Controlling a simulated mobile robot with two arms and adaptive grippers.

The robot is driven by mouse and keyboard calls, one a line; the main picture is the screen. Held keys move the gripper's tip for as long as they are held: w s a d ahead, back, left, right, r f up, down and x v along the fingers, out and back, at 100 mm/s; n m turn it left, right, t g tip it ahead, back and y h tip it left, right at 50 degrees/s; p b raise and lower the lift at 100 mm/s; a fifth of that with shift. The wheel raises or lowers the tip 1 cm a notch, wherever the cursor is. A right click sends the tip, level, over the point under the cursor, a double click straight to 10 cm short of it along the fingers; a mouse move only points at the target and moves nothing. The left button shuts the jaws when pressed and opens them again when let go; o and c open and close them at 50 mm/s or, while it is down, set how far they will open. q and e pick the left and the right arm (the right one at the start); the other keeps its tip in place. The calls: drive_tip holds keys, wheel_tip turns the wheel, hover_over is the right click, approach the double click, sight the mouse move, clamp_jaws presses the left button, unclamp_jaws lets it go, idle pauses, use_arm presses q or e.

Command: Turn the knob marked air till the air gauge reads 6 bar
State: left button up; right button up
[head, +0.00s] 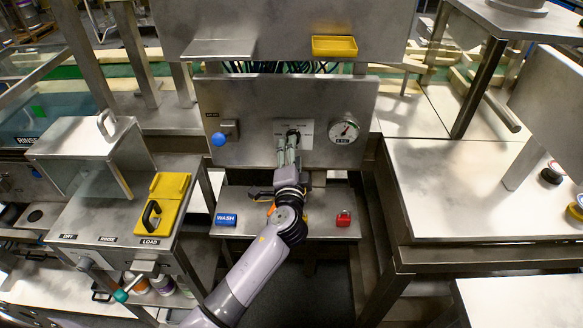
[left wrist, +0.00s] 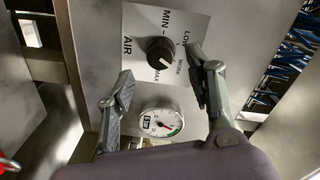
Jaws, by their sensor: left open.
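The black air knob (left wrist: 160,52) sits on a pale plate (left wrist: 137,18) marked AIR, MIN, MAX, LOW and WORK on the steel panel. A white mark shows on the knob's lower right edge in the left wrist view. My left gripper (head: 287,146) is in front of the plate in the head view and partly hides the knob. In the left wrist view the gripper (left wrist: 160,72) is open, its fingers on either side of the knob, with no clear contact. The round air gauge (head: 343,131) is right of the plate; it also shows in the left wrist view (left wrist: 161,122). Its figures are too small to read. My right gripper is out of view.
A blue knob (head: 219,139) is on the panel's left. Below, a steel shelf (head: 258,229) holds a blue WASH block (head: 226,219) and a red item (head: 343,219). A yellow tray (head: 334,46) is above, and a bench (head: 470,190) stands at right.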

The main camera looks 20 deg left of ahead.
use_arm(q)
drive_tip(key=v, duration=0.7)
drive_tip(key=shift+w, duration=0.1)
